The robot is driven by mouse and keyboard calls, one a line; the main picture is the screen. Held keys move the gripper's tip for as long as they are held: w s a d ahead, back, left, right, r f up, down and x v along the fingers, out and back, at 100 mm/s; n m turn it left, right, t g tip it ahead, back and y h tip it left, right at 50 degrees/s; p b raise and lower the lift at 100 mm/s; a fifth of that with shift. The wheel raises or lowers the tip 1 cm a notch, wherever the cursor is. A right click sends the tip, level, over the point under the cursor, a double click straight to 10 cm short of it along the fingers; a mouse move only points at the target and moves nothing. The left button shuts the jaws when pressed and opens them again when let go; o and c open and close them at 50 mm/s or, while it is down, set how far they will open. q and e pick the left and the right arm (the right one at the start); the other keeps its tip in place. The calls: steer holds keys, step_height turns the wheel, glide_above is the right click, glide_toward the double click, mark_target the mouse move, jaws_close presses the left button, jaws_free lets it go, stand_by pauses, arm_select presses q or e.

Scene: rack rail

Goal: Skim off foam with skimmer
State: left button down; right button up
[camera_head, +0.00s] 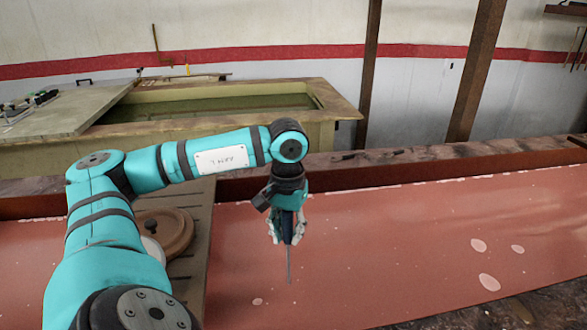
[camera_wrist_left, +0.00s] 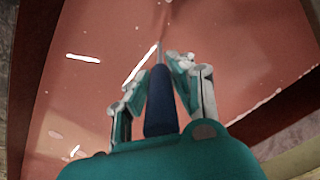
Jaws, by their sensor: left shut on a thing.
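My left gripper (camera_head: 288,238) is shut on the dark blue handle of a slim tool, seemingly the skimmer (camera_wrist_left: 160,105), with a thin shaft pointing down over the reddish surface. The handle also shows between the fingers in the left wrist view (camera_wrist_left: 155,82). The tool's far end is too small to make out; I cannot tell whether it touches the surface. Pale foam patches (camera_head: 489,282) lie on the reddish bath (camera_head: 390,250), mostly at the right, apart from the gripper. White streaks show on it in the left wrist view. My right gripper is not in view.
A slatted board (camera_head: 192,240) with a round brown lid-like item (camera_head: 168,232) lies across the bath at left, partly behind my arm. A raised rim (camera_head: 400,170) runs along the back. A second tank (camera_head: 220,108) and brown posts (camera_head: 478,70) stand behind.

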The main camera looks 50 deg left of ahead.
arm_select(q)
steer(key=s+d+b, duration=0.1)
steer(key=s+b, duration=0.3)
steer(key=s, duration=0.3)
stand_by(0.3)
steer(key=shift+d+r, duration=0.1)
step_height(320, 180, up, 14)
steer(key=p, duration=1)
stand_by(3.8)
